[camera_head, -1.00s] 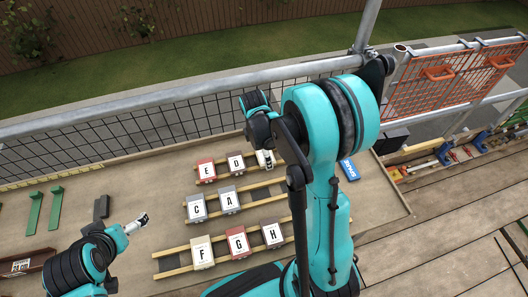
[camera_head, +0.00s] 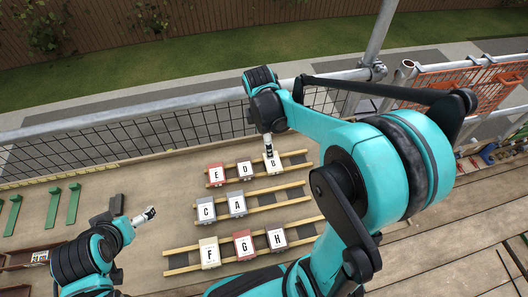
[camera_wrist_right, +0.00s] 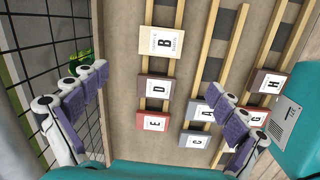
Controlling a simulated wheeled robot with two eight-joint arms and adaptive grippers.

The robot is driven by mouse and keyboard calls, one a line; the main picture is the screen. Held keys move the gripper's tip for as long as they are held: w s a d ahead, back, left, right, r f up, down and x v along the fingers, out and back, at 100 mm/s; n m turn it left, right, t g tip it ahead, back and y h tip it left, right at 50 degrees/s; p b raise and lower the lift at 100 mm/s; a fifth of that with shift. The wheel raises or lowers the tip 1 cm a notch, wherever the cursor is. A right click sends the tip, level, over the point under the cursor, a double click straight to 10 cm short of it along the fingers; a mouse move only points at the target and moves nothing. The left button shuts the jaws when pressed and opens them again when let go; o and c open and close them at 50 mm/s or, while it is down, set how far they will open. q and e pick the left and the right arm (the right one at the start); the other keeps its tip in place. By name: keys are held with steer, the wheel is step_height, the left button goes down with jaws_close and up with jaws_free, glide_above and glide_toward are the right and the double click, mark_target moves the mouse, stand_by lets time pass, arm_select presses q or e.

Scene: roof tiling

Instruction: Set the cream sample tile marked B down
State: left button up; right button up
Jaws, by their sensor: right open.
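The cream tile marked B (camera_head: 272,165) lies at the right of the back pair of wooden rails, beside the tile marked D (camera_head: 245,171), in line with D and E. In the right wrist view, tile B (camera_wrist_right: 164,42) lies flat on the rails, apart from the fingers. My right gripper (camera_head: 268,150) is just above tile B in the head view. Its fingers (camera_wrist_right: 158,112) are spread wide with nothing between them. My left gripper (camera_head: 147,215) hangs over the board at the left, away from the tiles; its jaws are too small to judge.
Red tile E (camera_head: 216,175) ends the back row at the left. Grey C (camera_head: 206,209) and A (camera_head: 237,204) lie on the middle rails; F (camera_head: 209,253), G (camera_head: 244,245) and H (camera_head: 277,239) on the front rails. Wire mesh (camera_head: 130,137) stands behind. Green brackets (camera_head: 53,208) lie left.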

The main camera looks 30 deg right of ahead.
steer(key=s+a+r+m+t+y, duration=0.1)
steer(key=s+a+r+m+t, duration=0.5)
steer(key=s+m, duration=0.5)
steer(key=a+m+t, duration=0.1)
steer(key=a+m, duration=0.1)
steer(key=m, duration=0.1)
steer(key=shift+a, duration=0.2)
steer(key=shift+f+b, duration=0.35)
steer(key=shift+f, duration=0.05)
